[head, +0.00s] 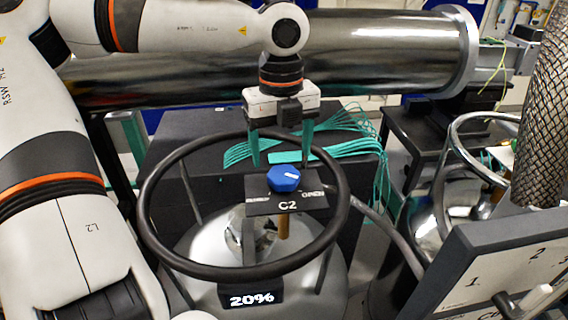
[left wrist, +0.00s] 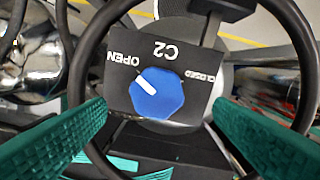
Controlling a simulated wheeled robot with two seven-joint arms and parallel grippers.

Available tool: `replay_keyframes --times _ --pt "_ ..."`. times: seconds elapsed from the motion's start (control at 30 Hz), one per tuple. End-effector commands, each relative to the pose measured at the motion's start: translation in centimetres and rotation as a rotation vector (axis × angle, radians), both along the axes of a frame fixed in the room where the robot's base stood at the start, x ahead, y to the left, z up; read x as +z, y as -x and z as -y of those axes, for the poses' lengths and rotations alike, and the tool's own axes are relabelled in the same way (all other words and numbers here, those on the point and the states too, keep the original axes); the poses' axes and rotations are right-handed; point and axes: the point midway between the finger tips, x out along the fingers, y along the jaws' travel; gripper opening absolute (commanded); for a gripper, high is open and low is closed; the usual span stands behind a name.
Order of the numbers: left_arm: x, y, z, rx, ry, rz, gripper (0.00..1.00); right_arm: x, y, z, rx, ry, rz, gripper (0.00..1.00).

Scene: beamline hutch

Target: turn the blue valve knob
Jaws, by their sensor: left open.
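The blue valve knob (head: 284,179) sits on a black plate marked C2 (head: 288,207), inside a large black ring. It also shows in the left wrist view (left wrist: 156,94), where its white pointer line is on the side of the OPEN label; CLOSED is on the other side. My left gripper (head: 281,160) is open, pointing down behind and just above the knob in the head view. In the left wrist view its green fingers (left wrist: 159,104) stand on either side of the knob, apart from it. My right gripper is not in view.
Teal cables (head: 345,150) lie behind on a dark box. A numbered panel (head: 480,275) and a braided hose (head: 545,130) are at the right.

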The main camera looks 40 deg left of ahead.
Motion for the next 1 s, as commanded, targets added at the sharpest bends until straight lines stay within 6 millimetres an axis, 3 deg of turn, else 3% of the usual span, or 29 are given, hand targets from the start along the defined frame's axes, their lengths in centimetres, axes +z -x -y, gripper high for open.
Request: replay_keyframes --times 0.1,0.3,0.67,0.93,1.0 --pt "-2.1 0.1 0.0 0.000 0.003 -0.006 0.76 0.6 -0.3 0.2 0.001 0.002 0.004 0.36" --pt "-4.5 0.0 0.0 0.001 0.001 -0.003 0.76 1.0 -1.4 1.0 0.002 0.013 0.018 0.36" --pt "-5.1 0.0 0.0 0.000 0.000 0.000 0.76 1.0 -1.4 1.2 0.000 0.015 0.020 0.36" --pt "-5.1 0.0 0.0 0.000 0.000 0.000 0.35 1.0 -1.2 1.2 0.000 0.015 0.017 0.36" --pt "-5.1 0.0 0.0 0.000 0.000 0.001 0.32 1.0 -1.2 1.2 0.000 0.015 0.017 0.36"
